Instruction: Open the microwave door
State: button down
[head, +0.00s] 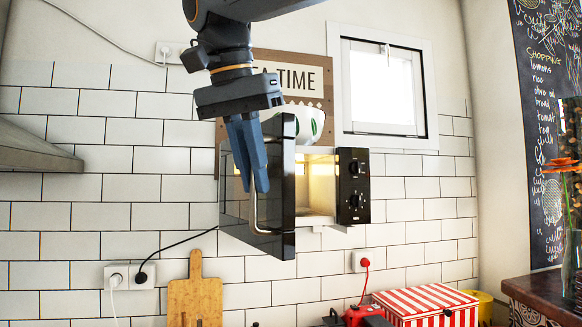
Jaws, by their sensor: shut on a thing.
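The microwave (353,187) is at the centre of the head view, with its black knob panel on the right. Its dark door (285,190) stands partly open, swung out on the left side, and the lit interior (318,182) shows between door and panel. A metal bar handle (257,218) runs down the outer face of the door. My gripper (256,186) hangs down from above in front of the door. Its fingers are shut on the handle, and they hide the handle's upper part.
Green-marked white bowls (307,123) sit on top of the microwave, close behind my gripper. A wooden cutting board (195,297) and a red-striped box (428,300) are below. A hood edge (35,147) juts in at the left. A wooden counter (545,290) is at the right.

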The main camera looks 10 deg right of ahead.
jog(key=shift+s+a+p, duration=0.2)
jog(key=shift+s+a, duration=0.05)
jog(key=shift+a, duration=0.95)
jog(key=shift+s+a+p, duration=0.15)
jog(key=shift+s+a, duration=0.05)
jog(key=shift+a, duration=0.95)
jog(key=c, duration=1.8)
grip_release()
jog(key=shift+w, duration=0.1)
jog(key=shift+b+v, duration=0.65)
jog(key=shift+v, duration=3.3)
jog(key=shift+d, duration=0.1)
